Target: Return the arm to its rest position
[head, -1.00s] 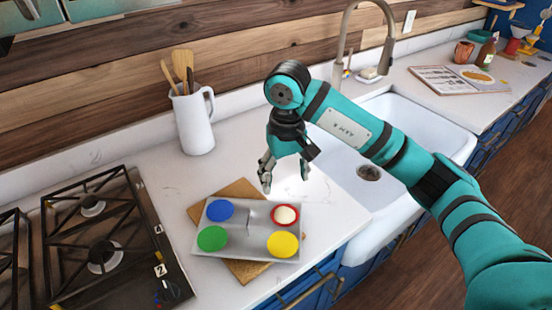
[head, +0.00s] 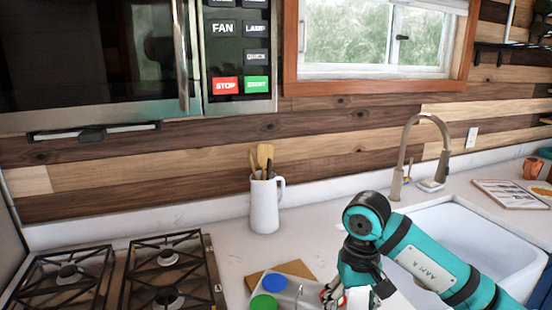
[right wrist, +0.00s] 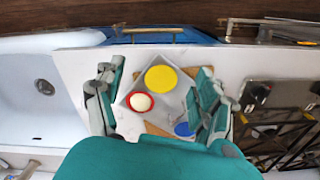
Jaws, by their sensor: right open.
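My right gripper (head: 350,292) hangs fingers-down beside the right part of a grey tray (head: 292,292) in the head view, where the bottom edge cuts both off. In the right wrist view its two fingers (right wrist: 158,80) are spread with nothing between them, above the tray (right wrist: 174,108). The wrist view shows a yellow disc (right wrist: 160,78), a red ring with a cream round thing (right wrist: 143,103) inside and a blue disc (right wrist: 184,129). The head view shows the blue disc (head: 274,282) and a green disc (head: 263,303). My left gripper is not in view.
A white pitcher of wooden utensils (head: 264,205) stands behind the tray. A gas stove (head: 120,275) is at left, a sink (head: 470,235) with a tall faucet (head: 400,160) at right. A microwave (head: 100,55) hangs above the stove. Counter between stove and pitcher is clear.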

